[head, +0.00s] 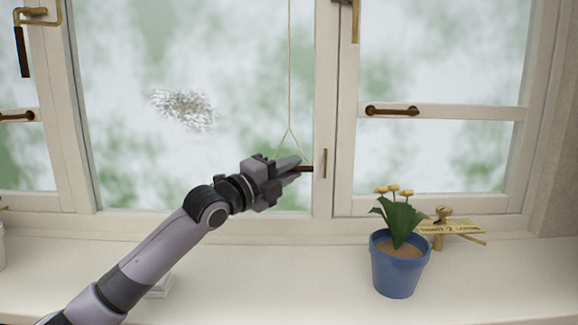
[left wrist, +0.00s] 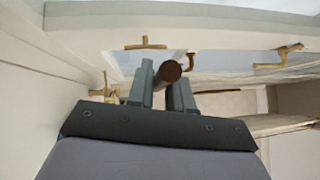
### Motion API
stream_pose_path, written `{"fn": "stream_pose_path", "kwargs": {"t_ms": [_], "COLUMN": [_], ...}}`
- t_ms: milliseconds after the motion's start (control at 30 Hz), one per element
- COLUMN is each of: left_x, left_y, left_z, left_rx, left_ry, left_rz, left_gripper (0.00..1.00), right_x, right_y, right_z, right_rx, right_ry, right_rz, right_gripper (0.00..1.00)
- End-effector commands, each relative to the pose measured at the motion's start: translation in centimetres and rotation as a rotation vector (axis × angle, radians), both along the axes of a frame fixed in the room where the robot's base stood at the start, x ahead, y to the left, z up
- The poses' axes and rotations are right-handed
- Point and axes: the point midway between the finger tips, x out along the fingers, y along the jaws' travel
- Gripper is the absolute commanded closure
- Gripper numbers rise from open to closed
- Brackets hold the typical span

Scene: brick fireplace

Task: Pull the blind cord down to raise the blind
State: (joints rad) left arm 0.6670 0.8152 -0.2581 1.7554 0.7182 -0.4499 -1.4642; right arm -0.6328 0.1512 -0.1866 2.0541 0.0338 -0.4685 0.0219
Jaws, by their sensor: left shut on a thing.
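The blind cord (head: 290,70) hangs straight down in front of the window and splits into a small triangle low down. Its dark brown wooden handle (head: 305,169) pokes out to the right of my left gripper (head: 291,167). In the left wrist view, the round end of the handle (left wrist: 170,71) shows between the two fingers of my left gripper (left wrist: 163,82), which is shut on it. Most of the handle is hidden by the fingers. The blind itself cannot be made out. My right gripper is not in view.
A blue pot (head: 398,272) with yellow flowers stands on the white sill (head: 250,285), right of my left gripper. Window latches (head: 392,110) and frame posts (head: 328,120) are close by. The sill's middle is clear.

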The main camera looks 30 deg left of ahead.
Motion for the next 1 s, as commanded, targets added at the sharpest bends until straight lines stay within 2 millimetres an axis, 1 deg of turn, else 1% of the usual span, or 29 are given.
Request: {"fn": "stream_pose_path", "kwargs": {"t_ms": [33, 200, 233, 267, 567, 667, 767, 1000], "left_x": [0.1, 0.1, 0.1, 0.1, 0.0, -0.4, -1.2, -4.3], "left_y": [-0.1, -0.1, -0.1, -0.1, 0.0, 0.1, 0.4, 1.1], "left_z": [-0.6, -0.6, -0.6, -0.6, -0.2, -0.3, -0.5, -1.0], "left_rx": [0.001, 0.002, 0.001, 0.001, 0.001, 0.002, 0.003, 0.004], "left_ry": [0.013, 0.014, 0.013, 0.013, 0.005, 0.006, 0.007, 0.009], "left_rz": [-0.001, -0.001, -0.001, -0.001, 0.0, 0.001, 0.001, 0.001], "left_gripper": [1.0, 1.0, 0.7, 0.6, 0.6, 0.6, 0.6, 0.6], "right_x": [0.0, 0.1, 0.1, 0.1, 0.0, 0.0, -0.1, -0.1], "right_y": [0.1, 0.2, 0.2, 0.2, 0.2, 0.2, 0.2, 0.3], "right_z": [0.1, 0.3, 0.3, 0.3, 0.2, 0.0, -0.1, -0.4], "right_rx": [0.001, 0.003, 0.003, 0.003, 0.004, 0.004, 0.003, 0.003], "right_ry": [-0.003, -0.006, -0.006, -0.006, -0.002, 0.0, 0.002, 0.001], "right_rz": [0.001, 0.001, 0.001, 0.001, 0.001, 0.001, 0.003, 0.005], "right_gripper": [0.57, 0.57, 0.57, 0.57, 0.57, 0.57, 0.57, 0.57]}}
